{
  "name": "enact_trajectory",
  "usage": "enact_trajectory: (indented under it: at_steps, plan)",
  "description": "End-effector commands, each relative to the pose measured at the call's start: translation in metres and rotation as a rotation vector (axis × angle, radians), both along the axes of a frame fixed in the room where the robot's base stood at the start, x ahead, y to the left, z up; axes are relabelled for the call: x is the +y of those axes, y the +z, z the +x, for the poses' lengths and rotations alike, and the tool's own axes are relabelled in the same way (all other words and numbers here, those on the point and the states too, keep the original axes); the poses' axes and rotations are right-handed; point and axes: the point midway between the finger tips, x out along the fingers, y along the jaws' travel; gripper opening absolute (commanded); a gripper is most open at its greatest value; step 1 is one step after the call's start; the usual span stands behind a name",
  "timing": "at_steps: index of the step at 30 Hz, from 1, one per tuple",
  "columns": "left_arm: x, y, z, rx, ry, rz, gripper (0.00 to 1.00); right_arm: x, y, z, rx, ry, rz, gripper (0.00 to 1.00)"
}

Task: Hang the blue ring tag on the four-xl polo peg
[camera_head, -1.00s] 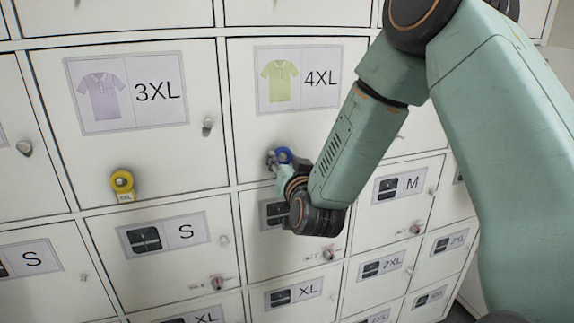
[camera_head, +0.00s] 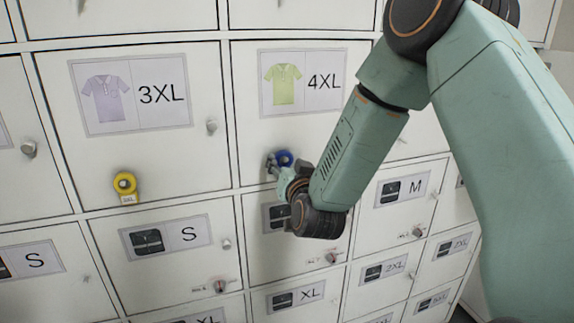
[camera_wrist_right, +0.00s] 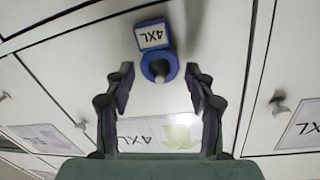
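The blue ring tag (camera_head: 284,158) is at the lower left of the white 4XL polo door (camera_head: 330,135), which has a green polo on its label. In the right wrist view the blue ring (camera_wrist_right: 160,66) and its blue tab marked 4XL (camera_wrist_right: 153,36) show upside down. The ring appears to be around a small metal peg (camera_wrist_right: 160,77), with the tab hanging below it. My right gripper (camera_head: 278,168) is at the tag and hides its tab in the head view. Its fingers (camera_wrist_right: 160,80) are open, one each side of the ring, with gaps. My left gripper is not in view.
A yellow ring tag (camera_head: 124,183) hangs on the 3XL polo door to the left. Knobs stick out of the doors, such as the 3XL one (camera_head: 211,126). Smaller doors marked S, M, XL and 2XL lie below. The space before the left doors is clear.

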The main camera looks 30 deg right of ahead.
Motion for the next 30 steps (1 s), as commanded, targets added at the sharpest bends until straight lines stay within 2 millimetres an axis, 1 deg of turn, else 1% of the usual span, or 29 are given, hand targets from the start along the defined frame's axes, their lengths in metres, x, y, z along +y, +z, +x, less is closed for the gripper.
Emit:
enact_trajectory:
  at_steps: [1, 3, 4, 14, 17, 24, 30]
  plan:
    - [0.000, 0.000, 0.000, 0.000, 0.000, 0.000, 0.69, 0.000, 0.000, 0.000, 0.000, 0.000, 0.000, 0.62]
    - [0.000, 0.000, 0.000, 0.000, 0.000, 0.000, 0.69, 0.000, 0.000, 0.000, 0.000, 0.000, 0.000, 0.68]
    - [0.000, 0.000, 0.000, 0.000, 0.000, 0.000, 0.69, 0.000, 0.000, 0.000, 0.000, 0.000, 0.000, 0.69]
    - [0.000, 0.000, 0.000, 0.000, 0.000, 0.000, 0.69, 0.001, 0.000, -0.002, 0.000, 0.000, 0.000, 0.69]
    - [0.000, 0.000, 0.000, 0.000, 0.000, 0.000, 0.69, 0.004, 0.001, -0.011, 0.001, 0.001, 0.000, 0.69]
    - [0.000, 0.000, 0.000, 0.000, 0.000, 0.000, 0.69, 0.017, 0.002, -0.047, 0.001, 0.001, 0.000, 0.69]
    - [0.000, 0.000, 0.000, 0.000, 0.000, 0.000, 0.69, 0.024, 0.003, -0.066, 0.000, 0.000, -0.001, 0.69]
